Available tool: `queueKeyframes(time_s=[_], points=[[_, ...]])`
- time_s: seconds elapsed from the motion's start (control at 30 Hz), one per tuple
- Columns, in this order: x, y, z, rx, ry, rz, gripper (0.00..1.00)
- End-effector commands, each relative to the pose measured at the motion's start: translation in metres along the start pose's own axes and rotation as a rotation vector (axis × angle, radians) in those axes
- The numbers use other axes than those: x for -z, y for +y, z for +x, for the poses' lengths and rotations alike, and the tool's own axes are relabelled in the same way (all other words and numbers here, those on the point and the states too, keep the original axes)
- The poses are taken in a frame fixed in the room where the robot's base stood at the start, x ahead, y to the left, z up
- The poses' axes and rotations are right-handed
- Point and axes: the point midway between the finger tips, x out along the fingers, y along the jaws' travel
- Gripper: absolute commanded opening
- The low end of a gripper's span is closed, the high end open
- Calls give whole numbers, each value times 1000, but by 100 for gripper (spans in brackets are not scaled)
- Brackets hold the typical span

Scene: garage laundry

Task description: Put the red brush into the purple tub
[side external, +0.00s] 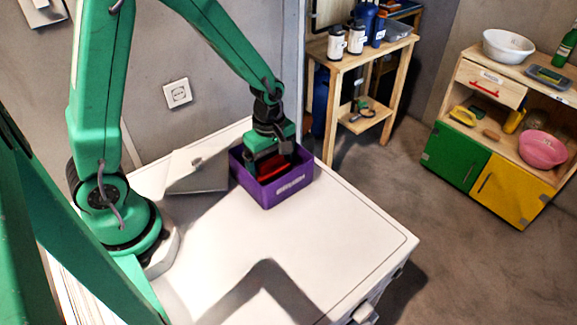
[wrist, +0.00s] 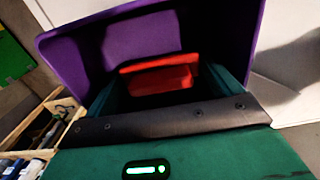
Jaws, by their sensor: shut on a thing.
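The purple tub (side external: 288,190) stands on the white worktop, with a pale label on its front wall. It also fills the upper part of the wrist view (wrist: 225,35). My gripper (side external: 270,162) points down into the tub from above. In the wrist view my gripper (wrist: 160,85) is shut on the red brush (wrist: 160,78), which shows between the jaws. The red brush also shows in the side view (side external: 272,170), inside the tub's walls and below the rim. The brush's lower part is hidden, so I cannot tell if it touches the tub's floor.
A grey flat lidded thing (side external: 197,172) lies on the worktop (side external: 240,255) left of the tub. The worktop's front and right are clear. A wooden shelf (side external: 362,60) with bottles and a cabinet (side external: 500,150) with bowls stand apart beyond it.

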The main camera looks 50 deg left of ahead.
Motion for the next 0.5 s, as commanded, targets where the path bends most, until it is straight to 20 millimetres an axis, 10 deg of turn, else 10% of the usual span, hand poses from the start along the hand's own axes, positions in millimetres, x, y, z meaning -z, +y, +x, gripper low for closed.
queueKeyframes(time_s=[0.47, 0.5], points=[[0, 0, 5, 1, 0, 0, 69], [0, 0, 5, 1, 0, 0, 98]])
